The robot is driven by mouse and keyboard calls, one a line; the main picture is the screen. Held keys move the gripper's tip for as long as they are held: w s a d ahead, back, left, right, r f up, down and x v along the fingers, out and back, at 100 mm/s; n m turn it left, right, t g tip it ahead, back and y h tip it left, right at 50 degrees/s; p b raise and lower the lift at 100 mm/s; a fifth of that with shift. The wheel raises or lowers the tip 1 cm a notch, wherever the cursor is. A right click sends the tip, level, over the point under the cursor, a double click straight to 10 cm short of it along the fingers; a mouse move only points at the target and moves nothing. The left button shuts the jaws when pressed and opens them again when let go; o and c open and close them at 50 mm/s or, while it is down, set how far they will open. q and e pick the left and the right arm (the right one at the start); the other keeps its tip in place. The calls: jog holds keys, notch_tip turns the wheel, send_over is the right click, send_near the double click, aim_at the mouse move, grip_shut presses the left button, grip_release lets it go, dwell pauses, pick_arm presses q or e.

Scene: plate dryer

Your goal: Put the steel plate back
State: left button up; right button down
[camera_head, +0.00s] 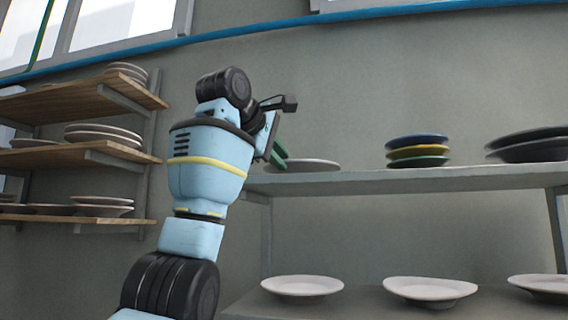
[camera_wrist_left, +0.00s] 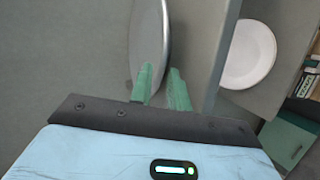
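A pale steel-grey plate (camera_head: 305,165) lies at the left end of the upper grey shelf in the head view. In the left wrist view the plate (camera_wrist_left: 151,35) shows nearly edge-on, ahead of my gripper. My left gripper (camera_head: 277,153) is at the plate's left edge, its green fingers partly hidden behind my wrist. In the left wrist view the fingers of this gripper (camera_wrist_left: 161,82) stand apart, with the plate's near rim between them. One finger overlaps the plate's face; firm contact cannot be seen. My right gripper is not in view.
The upper shelf (camera_head: 350,182) also holds a stack of coloured plates (camera_head: 417,151) and dark plates (camera_head: 530,146) further right. White plates (camera_head: 302,285) stand on the lower shelf. Wooden shelves (camera_head: 75,155) with plates are on the left wall. The upper shelf is clear between the plate and the coloured stack.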

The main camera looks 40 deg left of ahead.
pick_arm(q)
jog(key=v, duration=0.9)
jog(key=shift+s, duration=0.2)
jog(key=shift+r, duration=0.2)
jog(key=shift+f, duration=0.1)
